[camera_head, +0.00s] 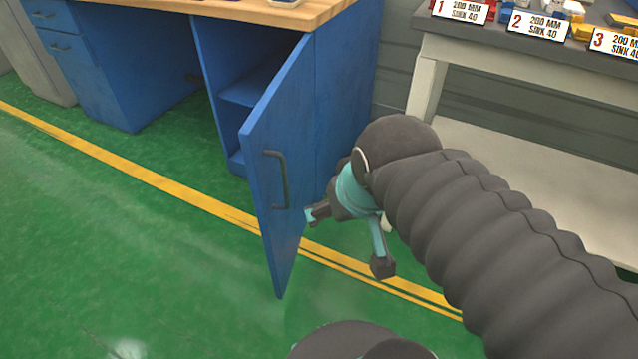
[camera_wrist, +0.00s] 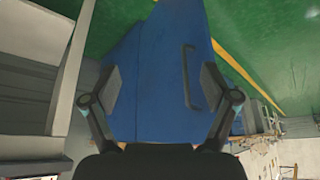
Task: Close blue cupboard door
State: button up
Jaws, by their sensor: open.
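The blue cupboard door (camera_head: 270,200) stands wide open, swung out from the blue cupboard (camera_head: 345,100) under the wooden worktop. A dark bar handle (camera_head: 280,180) is on its outer face. My gripper (camera_head: 345,240) is just right of the door, with one finger close to the door's outer face below the handle; I cannot tell whether it touches. In the wrist view my gripper (camera_wrist: 160,90) has its fingers spread, with the blue door (camera_wrist: 155,75) filling the space behind them. The handle (camera_wrist: 190,78) shows there beside the right finger.
A blue shelf (camera_head: 248,90) shows inside the cupboard. A blue drawer unit (camera_head: 100,60) stands at the left. The green floor with a yellow line (camera_head: 130,170) is clear at the left.

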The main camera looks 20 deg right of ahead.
aim_at(277, 138)
jog(key=z, duration=0.9)
jog(key=k, duration=1.1)
jog(key=u, duration=1.15)
jog(key=i, duration=0.5)
